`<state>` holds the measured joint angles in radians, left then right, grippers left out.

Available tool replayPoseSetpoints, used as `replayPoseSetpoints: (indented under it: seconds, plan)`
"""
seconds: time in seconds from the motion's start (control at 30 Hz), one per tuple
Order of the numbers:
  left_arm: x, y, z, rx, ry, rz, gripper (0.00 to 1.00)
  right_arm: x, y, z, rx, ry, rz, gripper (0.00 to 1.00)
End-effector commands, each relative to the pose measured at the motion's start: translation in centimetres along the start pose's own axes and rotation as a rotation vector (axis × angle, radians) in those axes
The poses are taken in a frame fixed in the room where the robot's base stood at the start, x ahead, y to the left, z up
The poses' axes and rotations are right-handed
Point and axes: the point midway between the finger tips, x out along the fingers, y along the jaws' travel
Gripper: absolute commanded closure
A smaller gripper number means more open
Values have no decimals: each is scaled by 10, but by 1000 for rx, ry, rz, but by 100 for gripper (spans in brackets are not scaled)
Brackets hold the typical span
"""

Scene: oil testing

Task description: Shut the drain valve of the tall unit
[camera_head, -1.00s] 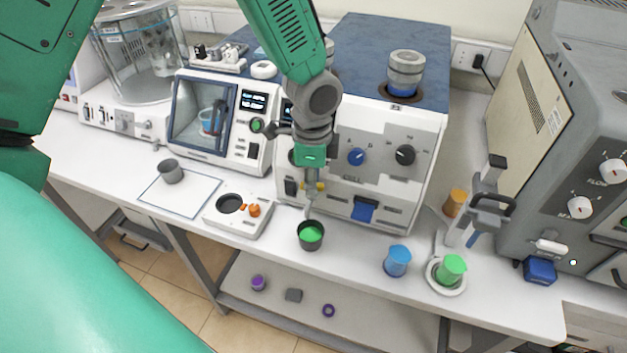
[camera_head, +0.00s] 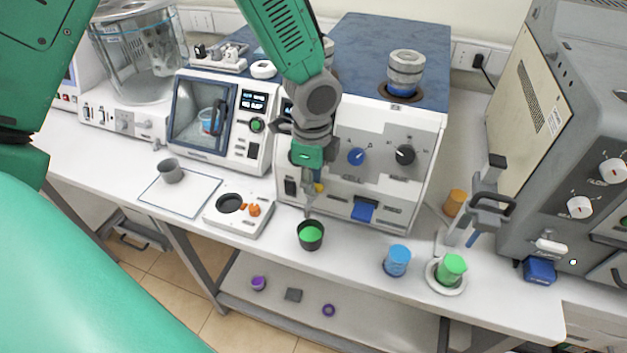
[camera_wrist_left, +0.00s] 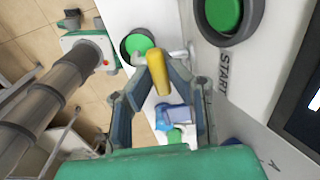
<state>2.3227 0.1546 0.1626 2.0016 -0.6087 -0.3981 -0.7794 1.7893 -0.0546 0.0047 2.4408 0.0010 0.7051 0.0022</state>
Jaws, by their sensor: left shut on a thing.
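The drain valve's yellow handle (camera_head: 319,187) is on the lower front of the tall white unit with the blue top (camera_head: 388,134). My left gripper (camera_head: 313,184) reaches down in front of this unit and largely covers the valve. In the left wrist view, the yellow handle (camera_wrist_left: 158,73) lies between the fingers of my left gripper (camera_wrist_left: 158,68), which are shut on it. A thin spout (camera_head: 307,210) hangs below the valve. Under it a dark cup (camera_head: 311,241) with green contents stands on the bench. My right gripper is not seen.
A white block with a dark well (camera_head: 248,229) and a blue cup (camera_head: 397,261) stand on either side of the dark cup. A green cup (camera_head: 451,268) is farther right. A small oven (camera_head: 216,118) stands left of the unit. The bench's front edge is close.

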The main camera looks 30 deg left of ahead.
Motion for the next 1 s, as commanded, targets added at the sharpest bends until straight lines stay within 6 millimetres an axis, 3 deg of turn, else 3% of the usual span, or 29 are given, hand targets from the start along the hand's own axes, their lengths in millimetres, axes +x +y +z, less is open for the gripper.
replayPoseSetpoints:
  seconds: [0.03,0.07,0.47,1.0]
  plan:
    - [1,1,1,2,-2,3,75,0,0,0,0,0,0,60]
    - [1,1,1,2,-2,3,66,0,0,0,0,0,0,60]
    - [-6,0,0,0,0,-3,66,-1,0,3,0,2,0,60]
    - [-104,-2,0,0,1,-2,66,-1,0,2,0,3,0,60]
